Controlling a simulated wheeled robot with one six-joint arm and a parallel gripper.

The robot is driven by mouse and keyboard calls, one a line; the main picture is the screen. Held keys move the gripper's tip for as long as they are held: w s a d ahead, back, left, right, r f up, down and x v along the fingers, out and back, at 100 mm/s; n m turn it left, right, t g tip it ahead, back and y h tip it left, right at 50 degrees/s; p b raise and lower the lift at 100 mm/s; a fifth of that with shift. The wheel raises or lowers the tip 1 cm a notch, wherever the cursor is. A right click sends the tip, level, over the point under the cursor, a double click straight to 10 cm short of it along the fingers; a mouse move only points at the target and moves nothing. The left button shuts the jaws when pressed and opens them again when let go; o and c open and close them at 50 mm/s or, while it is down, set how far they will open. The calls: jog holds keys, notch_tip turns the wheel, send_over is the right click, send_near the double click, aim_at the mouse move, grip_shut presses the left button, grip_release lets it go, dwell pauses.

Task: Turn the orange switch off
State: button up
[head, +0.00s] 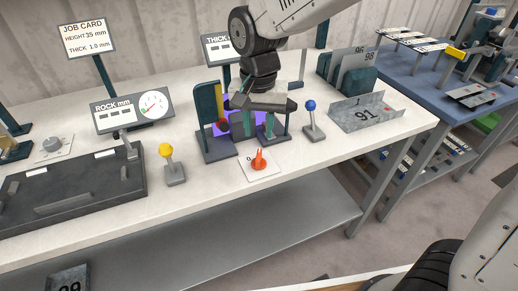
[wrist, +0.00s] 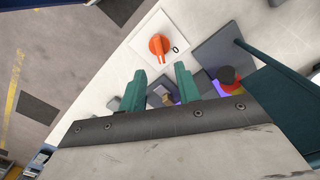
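The orange switch (head: 259,160) is a small knob with a raised grip on a white plate near the front edge of the white bench. It also shows in the wrist view (wrist: 159,46), just beyond my fingertips, with a dark mark beside it on the plate. My gripper (head: 254,128) is above the bench, behind the switch and in front of the dark stand. In the wrist view its two teal fingers (wrist: 160,70) are apart with nothing held between them. They do not appear to touch the switch.
A dark teal stand (head: 219,148) with a purple panel is close to my gripper. A yellow-knobbed lever (head: 168,152) stands left of the switch and a blue-knobbed lever (head: 311,107) stands right. Bench in front of the switch is clear.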

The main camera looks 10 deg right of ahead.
aim_at(259, 154)
notch_tip(259, 154, down, 8)
jog(key=shift+r, duration=0.25)
grip_shut()
